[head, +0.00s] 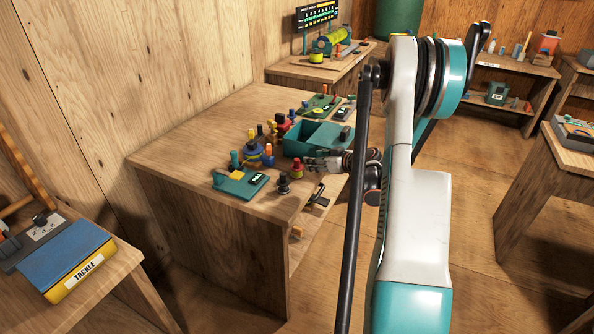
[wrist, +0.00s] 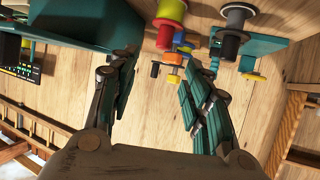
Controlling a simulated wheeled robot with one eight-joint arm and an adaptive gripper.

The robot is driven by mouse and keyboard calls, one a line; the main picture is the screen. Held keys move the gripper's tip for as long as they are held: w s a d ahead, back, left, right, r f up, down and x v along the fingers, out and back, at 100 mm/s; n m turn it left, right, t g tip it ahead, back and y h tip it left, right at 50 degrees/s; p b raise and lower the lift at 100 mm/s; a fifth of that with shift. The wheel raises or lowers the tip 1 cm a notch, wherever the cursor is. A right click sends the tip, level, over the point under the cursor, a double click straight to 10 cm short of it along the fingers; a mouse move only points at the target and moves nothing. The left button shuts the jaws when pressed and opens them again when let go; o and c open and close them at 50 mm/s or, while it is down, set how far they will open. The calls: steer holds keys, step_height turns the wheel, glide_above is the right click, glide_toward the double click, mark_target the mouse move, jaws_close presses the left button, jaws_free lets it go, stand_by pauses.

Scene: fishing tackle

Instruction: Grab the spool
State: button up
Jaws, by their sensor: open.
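My gripper (head: 315,163) is open and empty above the near right side of the workbench, beside the teal bin. In the wrist view its two fingers (wrist: 160,68) are spread apart with bare wood and small parts between them. Which one is the spool is unclear.
The teal bin (head: 318,138) stands close behind my gripper. A teal block with a yellow knob (head: 240,183) and a cluster of small coloured pieces (head: 258,154) crowd the bench top (head: 185,140). Its left part is clear. A tackle box (head: 68,258) sits on another table.

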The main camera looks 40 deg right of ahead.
mark_target(298, 160)
steer(key=b+x, duration=0.1)
steer(key=x, duration=0.5)
steer(key=shift+w+f, duration=0.15)
steer(key=shift+a+b+x, duration=0.15)
steer(key=shift+b+x, duration=0.55)
steer(key=shift+x, duration=0.65)
steer(key=shift+a+b+x, duration=0.1)
steer(key=shift+b+x, duration=0.6)
steer(key=shift+x, duration=0.65)
jaws_close()
